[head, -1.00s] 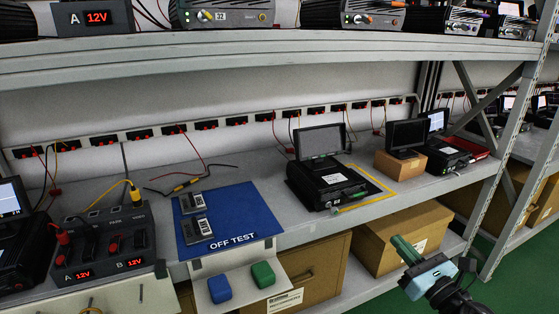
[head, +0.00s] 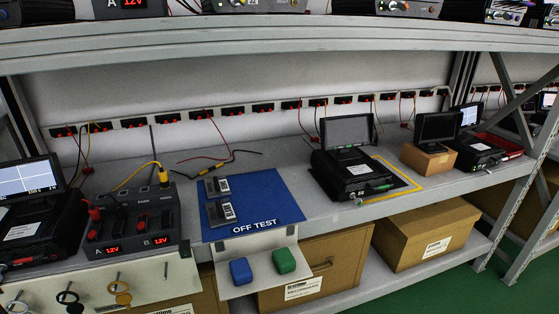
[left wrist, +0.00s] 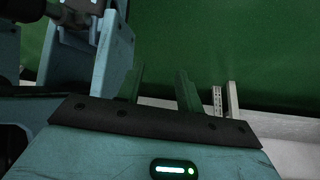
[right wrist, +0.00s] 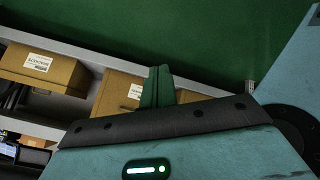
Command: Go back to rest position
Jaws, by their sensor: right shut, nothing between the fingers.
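Neither gripper shows in the head view now. In the left wrist view my left gripper (left wrist: 160,88) has its two green fingers apart with a gap between them and nothing in it, over green floor. In the right wrist view my right gripper (right wrist: 158,85) has its green fingers together, with nothing between them. It points at the floor and the lower shelf, clear of the boxes.
A shelf rack holds a blue OFF TEST mat (head: 282,207) with two small grey modules, a black tester with a screen (head: 350,175), and a power unit (head: 130,218). Cardboard boxes (head: 430,230) stand on the lower shelf. Green floor (right wrist: 200,30) is free in front.

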